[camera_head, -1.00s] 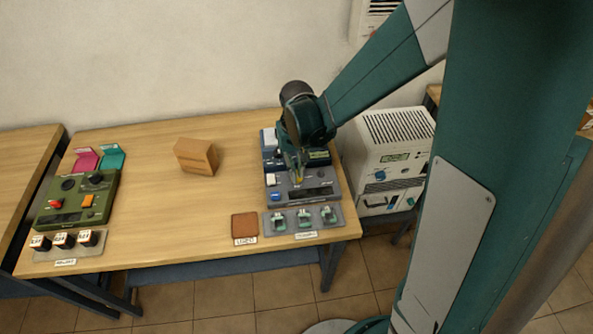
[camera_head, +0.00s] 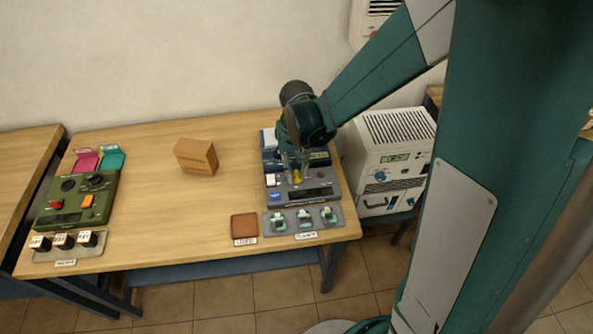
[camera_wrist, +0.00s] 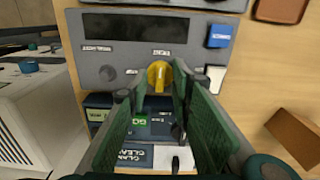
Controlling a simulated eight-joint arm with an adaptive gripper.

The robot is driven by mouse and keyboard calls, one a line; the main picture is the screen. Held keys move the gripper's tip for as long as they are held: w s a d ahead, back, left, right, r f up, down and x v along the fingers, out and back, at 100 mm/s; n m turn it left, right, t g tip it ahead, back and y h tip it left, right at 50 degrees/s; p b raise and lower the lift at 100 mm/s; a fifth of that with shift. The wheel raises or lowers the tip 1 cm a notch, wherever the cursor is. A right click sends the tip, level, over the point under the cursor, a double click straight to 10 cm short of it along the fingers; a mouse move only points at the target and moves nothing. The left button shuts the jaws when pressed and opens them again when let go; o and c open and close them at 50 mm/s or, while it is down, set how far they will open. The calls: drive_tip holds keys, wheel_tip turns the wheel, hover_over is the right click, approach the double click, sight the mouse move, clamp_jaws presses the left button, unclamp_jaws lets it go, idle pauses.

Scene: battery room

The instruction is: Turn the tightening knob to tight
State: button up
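The yellow knob (camera_head: 297,177) stands on the grey control panel (camera_head: 326,198) at the right of the table. It also shows in the wrist view (camera_wrist: 160,76), with its long grip running up and down the picture. My gripper (camera_head: 296,174) is over the panel, pointing down. In the wrist view the tips of my gripper (camera_wrist: 160,82) are on either side of the knob, with narrow gaps that suggest it is open around it. The small print around the knob is too blurred to read.
A blue button (camera_wrist: 219,36) and a white switch (camera_wrist: 215,78) are close to the knob. A row of green-topped parts (camera_head: 304,218) stands in front of the panel. A brown block (camera_head: 196,156) and an olive panel (camera_head: 103,200) are further left. The table middle is mostly clear.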

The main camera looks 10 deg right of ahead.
sight(297, 174)
wheel_tip(297, 174, up, 12)
idle(0.9)
drive_tip(key=shift+s+d, duration=0.1)
idle(0.5)
drive_tip(key=s+d+r+t, duration=0.3)
drive_tip(key=s+d+r, duration=0.2)
drive_tip(key=s, duration=0.3)
drive_tip(key=s+d+r+t, duration=0.4)
drive_tip(key=s+d+r, duration=0.2)
drive_tip(key=s, duration=0.3)
drive_tip(key=shift+s+d, duration=0.25)
drive_tip(key=shift+d, duration=0.15)
drive_tip(key=shift+c, duration=0.7)
idle(3.0)
